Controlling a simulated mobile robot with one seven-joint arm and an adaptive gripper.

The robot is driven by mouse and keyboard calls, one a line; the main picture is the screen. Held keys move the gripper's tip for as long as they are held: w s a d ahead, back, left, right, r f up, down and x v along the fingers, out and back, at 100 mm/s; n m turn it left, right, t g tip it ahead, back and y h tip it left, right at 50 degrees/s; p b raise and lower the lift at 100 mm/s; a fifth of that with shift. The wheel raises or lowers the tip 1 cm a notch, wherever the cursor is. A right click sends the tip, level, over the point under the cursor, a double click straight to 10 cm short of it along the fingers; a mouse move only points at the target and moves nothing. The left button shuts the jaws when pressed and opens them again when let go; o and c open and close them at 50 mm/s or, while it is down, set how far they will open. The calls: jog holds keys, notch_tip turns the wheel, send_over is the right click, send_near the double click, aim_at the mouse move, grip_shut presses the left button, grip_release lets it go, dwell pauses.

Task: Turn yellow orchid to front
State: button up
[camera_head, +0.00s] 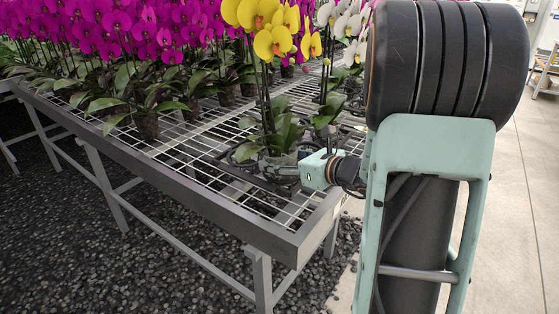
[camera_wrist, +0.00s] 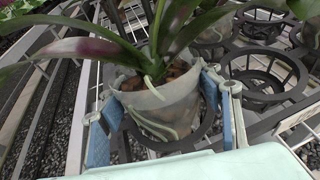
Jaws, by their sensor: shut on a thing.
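The yellow orchid (camera_head: 272,40) stands near the front right corner of the mesh bench in the head view. Its yellow blooms are at the top of tall stems, and its leaves spread low. In the wrist view its translucent pot (camera_wrist: 160,105) shows pale roots and brown bark. My gripper (camera_wrist: 165,110) has its blue-padded fingers on either side of the pot, shut on it. In the head view my gripper (camera_head: 290,168) reaches the pot from the right, and the pot is partly hidden by leaves and the gripper. The blooms are out of the wrist view.
Magenta orchids (camera_head: 130,30) crowd the bench's back left. A white orchid (camera_head: 348,22) stands close right of the yellow one, partly behind my arm. Empty black ring holders (camera_wrist: 265,75) lie beside the pot. The bench's grey edge (camera_head: 180,175) runs along the front.

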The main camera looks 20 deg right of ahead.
jog(key=shift+s+a+f+b, duration=0.1)
jog(key=shift+s+f+b, duration=0.1)
jog(key=shift+f+b, duration=0.9)
dwell(2.5)
jog(key=o, duration=2.1)
jog(key=shift+o, duration=0.6)
jog(key=o, duration=0.5)
jog(key=shift+c, duration=0.2)
jog(key=shift+r, duration=0.1)
